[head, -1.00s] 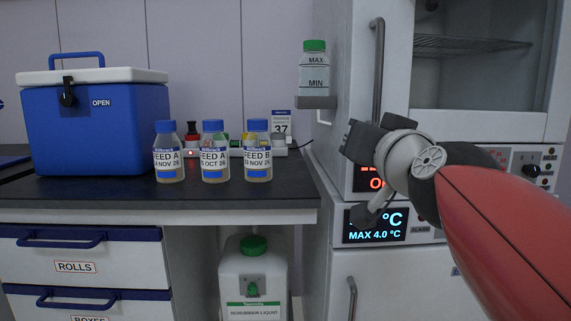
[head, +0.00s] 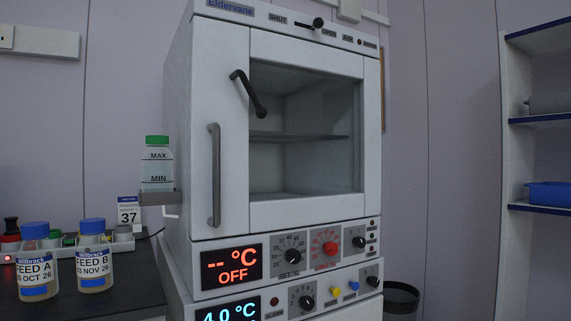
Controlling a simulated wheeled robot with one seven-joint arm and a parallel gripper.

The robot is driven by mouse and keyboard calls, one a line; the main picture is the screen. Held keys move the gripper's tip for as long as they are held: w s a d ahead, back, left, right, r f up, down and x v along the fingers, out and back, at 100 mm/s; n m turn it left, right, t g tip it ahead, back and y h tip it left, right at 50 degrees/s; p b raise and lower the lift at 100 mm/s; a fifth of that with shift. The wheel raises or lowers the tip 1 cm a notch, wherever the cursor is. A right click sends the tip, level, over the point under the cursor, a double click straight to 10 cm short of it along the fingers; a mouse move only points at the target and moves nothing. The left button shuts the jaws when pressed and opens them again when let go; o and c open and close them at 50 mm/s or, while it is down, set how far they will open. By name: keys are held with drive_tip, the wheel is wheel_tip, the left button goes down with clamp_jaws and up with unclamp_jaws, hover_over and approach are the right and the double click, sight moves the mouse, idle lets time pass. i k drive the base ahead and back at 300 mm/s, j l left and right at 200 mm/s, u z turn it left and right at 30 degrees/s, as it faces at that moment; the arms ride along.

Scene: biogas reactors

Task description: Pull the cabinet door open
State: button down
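The upper cabinet, a white incubator, stands in the middle of the head view. Its white door (head: 232,150) has a large window (head: 305,130) and looks shut. A long grey vertical handle (head: 215,175) is on the door's left part. A dark angled lever (head: 250,95) sits above and right of the handle, slanting down to the right. Through the window I see an empty-looking interior with a wire shelf (head: 295,136). My gripper is not in view.
The control panel below the door shows an OFF display (head: 232,266) and knobs. A lower unit's display (head: 228,313) shows at the bottom edge. A green-capped bottle (head: 157,165) sits on a side bracket. Feed bottles stand on the bench at left. Blue-edged shelves (head: 540,120) are at right.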

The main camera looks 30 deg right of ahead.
sight(219, 205)
drive_tip(key=z, duration=0.5)
drive_tip(key=j+z, duration=0.15)
drive_tip(key=z, duration=0.8)
drive_tip(key=k+j+z, duration=0.15)
drive_tip(key=k+j, duration=0.1)
drive_tip(key=j, duration=0.1)
